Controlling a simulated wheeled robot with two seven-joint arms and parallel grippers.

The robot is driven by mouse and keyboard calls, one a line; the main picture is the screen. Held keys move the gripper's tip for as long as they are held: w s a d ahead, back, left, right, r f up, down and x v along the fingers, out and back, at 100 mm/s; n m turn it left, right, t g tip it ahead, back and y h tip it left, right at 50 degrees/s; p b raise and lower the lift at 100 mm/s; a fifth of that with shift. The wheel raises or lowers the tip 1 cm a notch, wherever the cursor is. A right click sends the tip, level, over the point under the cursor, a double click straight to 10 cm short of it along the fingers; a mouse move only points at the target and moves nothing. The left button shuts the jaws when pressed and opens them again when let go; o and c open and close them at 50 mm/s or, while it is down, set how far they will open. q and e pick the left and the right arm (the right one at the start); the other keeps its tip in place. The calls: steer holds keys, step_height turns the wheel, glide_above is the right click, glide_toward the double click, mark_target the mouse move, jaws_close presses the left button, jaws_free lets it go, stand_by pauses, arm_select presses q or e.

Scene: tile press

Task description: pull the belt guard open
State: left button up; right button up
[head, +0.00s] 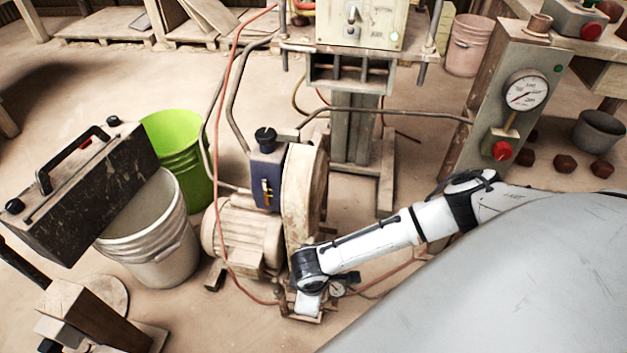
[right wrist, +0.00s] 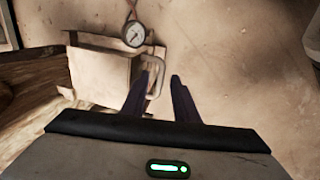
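The belt guard (head: 302,190) looks like the tall, worn beige cover beside the motor (head: 243,235) in the head view. My right arm reaches in from the right, and its hand is low at the guard's near end. In the right wrist view my right gripper (right wrist: 160,78) is open, with its two dark fingers apart. A pale U-shaped handle (right wrist: 157,78) on a beige box-like part (right wrist: 103,78) shows by the left fingertip, partly between the fingers. I cannot tell whether they touch. My left gripper is not in view.
A small gauge (right wrist: 134,34) is just beyond the handle. In the head view a green bucket (head: 178,140), a white bucket (head: 160,240) and a dark metal case (head: 85,190) stand at left. A post with a large gauge (head: 525,90) stands at right. Hoses cross the floor.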

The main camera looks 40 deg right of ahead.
jaws_close()
stand_by(1.4)
